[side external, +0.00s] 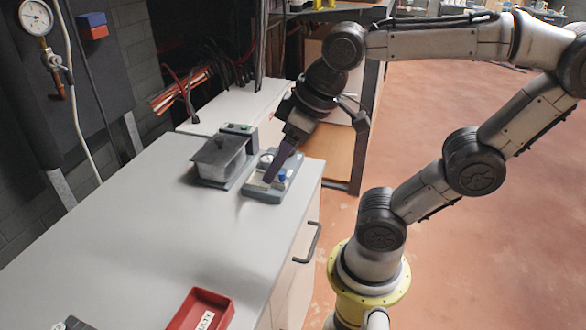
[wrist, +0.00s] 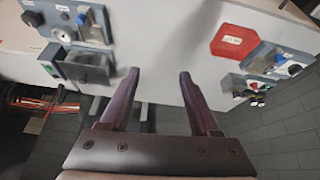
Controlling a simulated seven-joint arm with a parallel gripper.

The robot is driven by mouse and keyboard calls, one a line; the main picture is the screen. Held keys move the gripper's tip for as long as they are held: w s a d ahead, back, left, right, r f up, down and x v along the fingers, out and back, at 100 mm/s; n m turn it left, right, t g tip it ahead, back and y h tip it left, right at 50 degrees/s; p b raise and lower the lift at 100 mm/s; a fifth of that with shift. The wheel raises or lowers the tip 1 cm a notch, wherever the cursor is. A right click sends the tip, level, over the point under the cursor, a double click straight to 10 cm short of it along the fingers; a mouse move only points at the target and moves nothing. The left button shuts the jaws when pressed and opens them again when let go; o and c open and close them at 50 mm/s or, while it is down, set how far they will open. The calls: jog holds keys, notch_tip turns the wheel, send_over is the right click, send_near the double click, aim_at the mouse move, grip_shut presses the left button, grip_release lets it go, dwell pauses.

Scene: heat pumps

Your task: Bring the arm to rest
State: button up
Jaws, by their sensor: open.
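My gripper (side external: 270,178) hangs from the bent arm at the far end of the grey counter (side external: 130,230). In the side view its dark purplish fingers point down in front of a small grey-blue device (side external: 285,188) with a round gauge and a blue knob. I cannot tell from that view whether they touch it. In the wrist view the two fingers (wrist: 158,75) stand well apart, with nothing between them. That view is somewhat blurred.
A grey lidded box (side external: 218,160) sits on a base left of the device. A red labelled tray (side external: 203,310) lies at the counter's near edge and in the wrist view (wrist: 232,40). A pressure gauge (side external: 36,17) hangs on the wall. The counter's middle is clear.

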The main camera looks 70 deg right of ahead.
jog(key=s+f, duration=0.1)
jog(key=s+d+f+m, duration=0.1)
jog(key=shift+s+f, duration=0.2)
jog(key=shift+s, duration=0.1)
jog(key=shift+o, duration=0.5)
